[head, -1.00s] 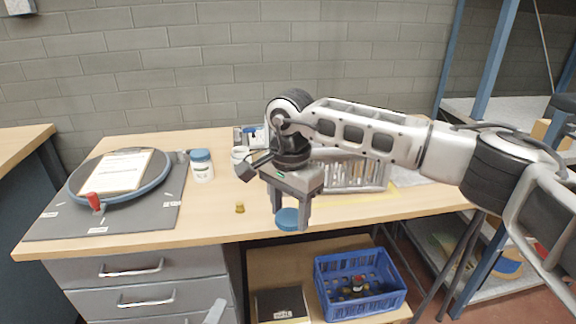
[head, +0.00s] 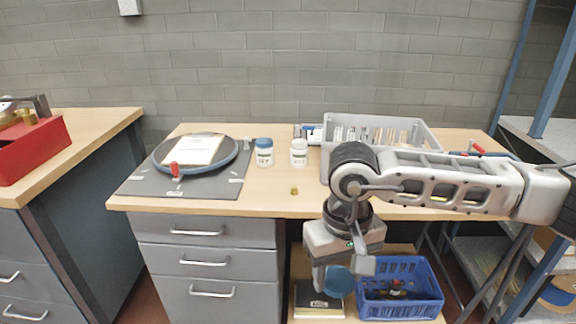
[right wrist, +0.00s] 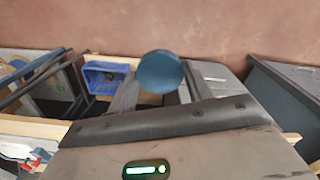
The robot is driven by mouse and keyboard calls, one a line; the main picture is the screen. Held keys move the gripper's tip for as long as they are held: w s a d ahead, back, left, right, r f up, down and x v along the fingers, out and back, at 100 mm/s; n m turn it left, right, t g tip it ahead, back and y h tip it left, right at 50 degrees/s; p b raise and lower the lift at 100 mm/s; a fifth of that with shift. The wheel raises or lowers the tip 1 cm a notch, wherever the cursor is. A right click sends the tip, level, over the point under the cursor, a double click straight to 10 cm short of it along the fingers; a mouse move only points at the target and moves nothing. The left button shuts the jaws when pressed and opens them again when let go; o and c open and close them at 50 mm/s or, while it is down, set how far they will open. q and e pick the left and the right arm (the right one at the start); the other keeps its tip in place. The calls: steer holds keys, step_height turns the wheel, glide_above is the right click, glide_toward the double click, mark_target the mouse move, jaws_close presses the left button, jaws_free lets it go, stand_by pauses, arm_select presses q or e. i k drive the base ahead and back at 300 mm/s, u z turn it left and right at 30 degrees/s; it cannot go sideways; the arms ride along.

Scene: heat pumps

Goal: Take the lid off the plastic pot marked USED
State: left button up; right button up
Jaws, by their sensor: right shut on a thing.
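My right gripper (head: 340,274) is shut on a round blue lid (head: 338,281). It holds the lid low, in front of the bench's front edge and above the lower shelf. The right wrist view also shows the lid (right wrist: 160,72) between the fingers. Two white plastic pots stand upright on the bench behind. The left pot (head: 264,156) wears a blue lid. The right pot (head: 299,153) has no blue lid and looks white at the top. The labels are too small to read. My left gripper is not in view.
A round tray with a paper (head: 196,150) sits on a grey mat (head: 145,187) at the left. A small brass piece (head: 294,190) lies near the bench edge. A grey crate (head: 428,143) stands behind my arm. A blue crate (head: 402,310) is on the lower shelf.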

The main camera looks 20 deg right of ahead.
mark_target(299, 149)
steer(key=z, duration=0.6)
steer(key=i, duration=0.8)
steer(key=u, duration=0.55)
steer(key=i, duration=0.7)
steer(key=u, duration=0.75)
